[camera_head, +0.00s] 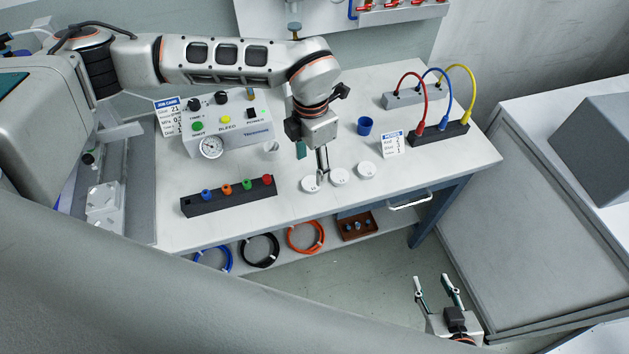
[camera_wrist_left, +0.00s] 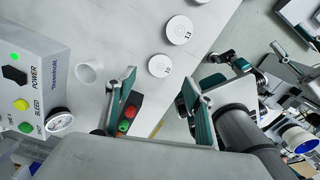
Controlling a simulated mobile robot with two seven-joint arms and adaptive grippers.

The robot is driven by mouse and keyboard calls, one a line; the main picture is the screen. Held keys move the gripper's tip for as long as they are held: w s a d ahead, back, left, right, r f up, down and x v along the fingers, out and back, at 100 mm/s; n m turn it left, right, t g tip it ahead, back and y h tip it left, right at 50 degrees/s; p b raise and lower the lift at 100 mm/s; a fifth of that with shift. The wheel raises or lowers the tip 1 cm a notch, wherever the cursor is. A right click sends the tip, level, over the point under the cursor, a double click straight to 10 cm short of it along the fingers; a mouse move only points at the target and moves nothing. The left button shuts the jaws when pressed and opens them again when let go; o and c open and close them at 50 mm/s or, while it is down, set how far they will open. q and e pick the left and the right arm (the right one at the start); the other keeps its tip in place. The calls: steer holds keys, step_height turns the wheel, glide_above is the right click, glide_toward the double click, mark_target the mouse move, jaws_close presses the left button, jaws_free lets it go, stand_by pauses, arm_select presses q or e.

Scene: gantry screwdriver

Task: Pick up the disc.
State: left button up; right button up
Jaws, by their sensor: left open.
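Three white discs lie flat in a row on the pale workbench (camera_head: 285,205): a left disc (camera_head: 309,185), a middle disc (camera_head: 340,177) and a right disc (camera_head: 366,169). My left gripper (camera_head: 313,168) points down over the bench by the left disc, partly covering it. In the left wrist view the left gripper (camera_wrist_left: 158,84) is open and empty, with the nearest disc (camera_wrist_left: 160,66) showing just beyond the gap between its fingertips. Another disc (camera_wrist_left: 179,30) lies farther off. My right gripper (camera_head: 435,283) is open and empty, low in front of the bench.
A control box (camera_head: 222,125) with a gauge stands behind left. A black rack (camera_head: 228,198) with coloured pegs lies near the front edge. A blue cup (camera_head: 365,126), a white card (camera_head: 392,144) and cabled blocks (camera_head: 438,133) stand right. Bench around the discs is clear.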

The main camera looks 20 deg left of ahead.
mark_target(311, 183)
arm_select(q)
step_height(311, 183, down, 7)
steer(key=shift+r, duration=0.1)
steer(key=c, duration=1.2)
